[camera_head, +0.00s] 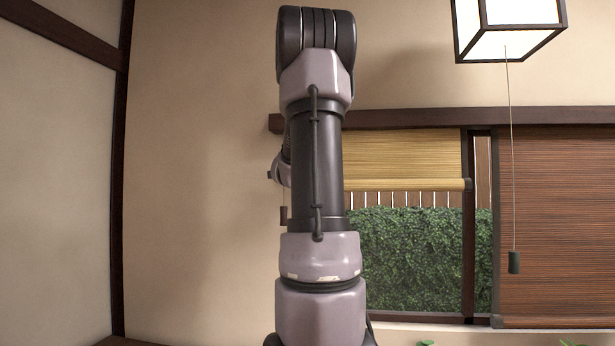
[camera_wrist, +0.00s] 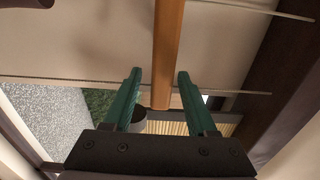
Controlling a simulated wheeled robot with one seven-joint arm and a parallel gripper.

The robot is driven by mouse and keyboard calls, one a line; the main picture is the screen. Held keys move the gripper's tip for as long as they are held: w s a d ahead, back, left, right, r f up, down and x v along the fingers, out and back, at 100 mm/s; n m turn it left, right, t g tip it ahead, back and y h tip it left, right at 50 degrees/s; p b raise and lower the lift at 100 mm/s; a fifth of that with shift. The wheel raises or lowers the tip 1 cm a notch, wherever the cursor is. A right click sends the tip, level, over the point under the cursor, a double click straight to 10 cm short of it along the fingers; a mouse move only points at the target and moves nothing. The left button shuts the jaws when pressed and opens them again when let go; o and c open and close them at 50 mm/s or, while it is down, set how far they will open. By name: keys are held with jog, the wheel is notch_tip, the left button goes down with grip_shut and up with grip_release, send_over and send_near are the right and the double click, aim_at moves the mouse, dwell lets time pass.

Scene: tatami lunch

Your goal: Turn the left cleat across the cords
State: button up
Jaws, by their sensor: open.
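In the wrist view an orange-brown wooden bar (camera_wrist: 168,40), which looks like the left cleat, runs from the top edge down between my fingers. My gripper (camera_wrist: 160,73) is open, with one green finger on each side of the bar and gaps showing between them. A thin cord (camera_wrist: 60,81) runs sideways across the picture and meets the bar near the fingertips. A second thin cord (camera_wrist: 255,10) is at the top right. I cannot tell whether the bar touches the cords. In the head view my arm hides the gripper and the cleat.
In the head view a yellow blind (camera_head: 405,155) hangs partly down over a window with a hedge (camera_head: 420,250) beyond. A brown blind (camera_head: 555,220) hangs lower at right. A lamp (camera_head: 510,25) with a pull weight (camera_head: 514,262) hangs in front. The wall (camera_head: 195,180) at left is bare.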

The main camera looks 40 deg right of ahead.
jog(key=v, duration=0.8)
jog(key=shift+s+a, duration=0.2)
